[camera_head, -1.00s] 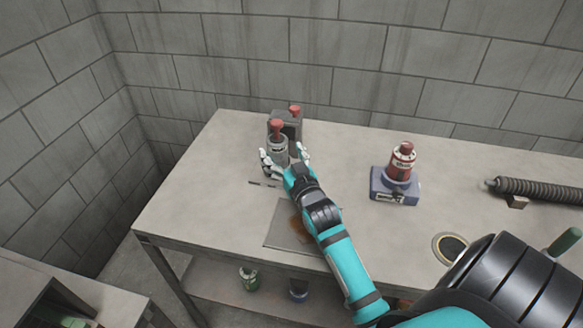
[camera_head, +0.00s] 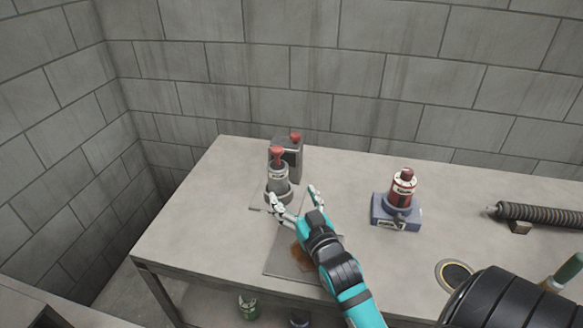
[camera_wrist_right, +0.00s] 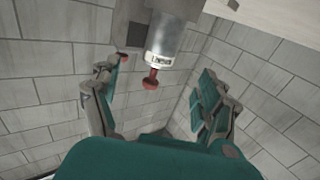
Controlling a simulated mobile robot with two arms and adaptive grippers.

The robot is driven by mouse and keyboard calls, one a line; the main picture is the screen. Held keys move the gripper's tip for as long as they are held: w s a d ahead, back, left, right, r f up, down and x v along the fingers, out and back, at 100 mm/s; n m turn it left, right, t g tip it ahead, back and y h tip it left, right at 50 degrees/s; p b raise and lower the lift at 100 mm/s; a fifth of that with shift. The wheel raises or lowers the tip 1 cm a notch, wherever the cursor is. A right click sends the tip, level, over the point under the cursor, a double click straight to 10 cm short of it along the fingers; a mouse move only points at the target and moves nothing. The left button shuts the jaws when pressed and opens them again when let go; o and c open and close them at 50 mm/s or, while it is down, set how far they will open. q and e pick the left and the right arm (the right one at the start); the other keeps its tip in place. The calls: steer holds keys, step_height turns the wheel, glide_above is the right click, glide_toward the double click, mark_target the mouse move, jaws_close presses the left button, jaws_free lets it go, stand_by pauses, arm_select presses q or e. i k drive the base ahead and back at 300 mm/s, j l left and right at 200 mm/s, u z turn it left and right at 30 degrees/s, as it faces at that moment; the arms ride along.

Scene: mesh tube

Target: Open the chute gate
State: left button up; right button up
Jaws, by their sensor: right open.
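No part is plainly recognisable as a chute gate. A grey cylinder (camera_head: 277,176) with a red knob on top stands upright at the left of the table, in front of a dark grey box (camera_head: 288,160) with its own red knob. My right gripper (camera_head: 297,198) is open and empty, just in front of the cylinder on my side, its fingers spread. In the right wrist view the cylinder (camera_wrist_right: 172,40) appears upside down, beyond and between the open fingers (camera_wrist_right: 160,92), apart from them. My left gripper is not in view.
A red bottle (camera_head: 403,188) stands in a blue base (camera_head: 382,211). A ringed disc or opening (camera_head: 454,273) lies near the front edge, and a dark coil (camera_head: 540,214) at right. A flat plate (camera_head: 276,262) with a brown stain lies under my right arm.

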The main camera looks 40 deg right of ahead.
mark_target(294, 141)
steer(key=l+z, duration=0.15)
steer(key=z, duration=0.2)
steer(key=i+l+z, duration=0.1)
steer(key=z, duration=0.25)
steer(key=l+z, duration=0.15)
steer(key=z, duration=0.2)
steer(key=i+j, duration=0.05)
